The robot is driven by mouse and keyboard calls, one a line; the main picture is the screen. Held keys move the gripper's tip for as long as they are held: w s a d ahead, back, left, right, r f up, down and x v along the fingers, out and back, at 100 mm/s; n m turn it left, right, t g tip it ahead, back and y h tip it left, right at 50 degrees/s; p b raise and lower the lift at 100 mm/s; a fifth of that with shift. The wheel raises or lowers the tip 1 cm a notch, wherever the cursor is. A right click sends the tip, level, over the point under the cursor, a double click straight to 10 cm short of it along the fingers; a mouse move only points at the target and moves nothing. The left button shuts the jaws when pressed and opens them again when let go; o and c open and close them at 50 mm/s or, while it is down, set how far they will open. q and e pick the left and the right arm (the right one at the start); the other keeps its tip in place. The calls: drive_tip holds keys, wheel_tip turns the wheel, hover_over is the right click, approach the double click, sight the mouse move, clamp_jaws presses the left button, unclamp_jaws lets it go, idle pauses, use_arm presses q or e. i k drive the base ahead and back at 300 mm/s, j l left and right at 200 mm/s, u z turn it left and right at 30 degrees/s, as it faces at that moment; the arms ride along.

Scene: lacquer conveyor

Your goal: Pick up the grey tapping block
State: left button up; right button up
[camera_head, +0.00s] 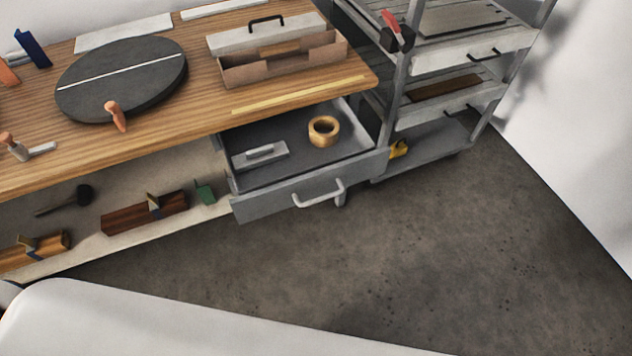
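A light grey block (262,157) with a raised bar on top lies in the open grey drawer (285,203) under the workbench. It looks like the grey tapping block. It rests flat on the left side of the drawer floor, and nothing covers it. A roll of tan tape (323,131) lies to its right, apart from it. Neither of my grippers is in view.
The wooden bench top (205,117) overhangs the drawer's back. It holds a dark round disc (125,80) and an open toolbox (285,65). A grey shelf cart (425,145) stands right of the drawer. The floor (350,265) in front is clear.

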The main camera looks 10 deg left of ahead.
sight(260, 154)
drive_tip(key=i+l+u, duration=0.1)
drive_tip(key=u, duration=0.35)
drive_tip(key=l+u, duration=0.2)
drive_tip(key=u, duration=0.25)
drive_tip(key=i+l+u, duration=0.1)
drive_tip(key=u, duration=0.35)
drive_tip(key=l, duration=0.1)
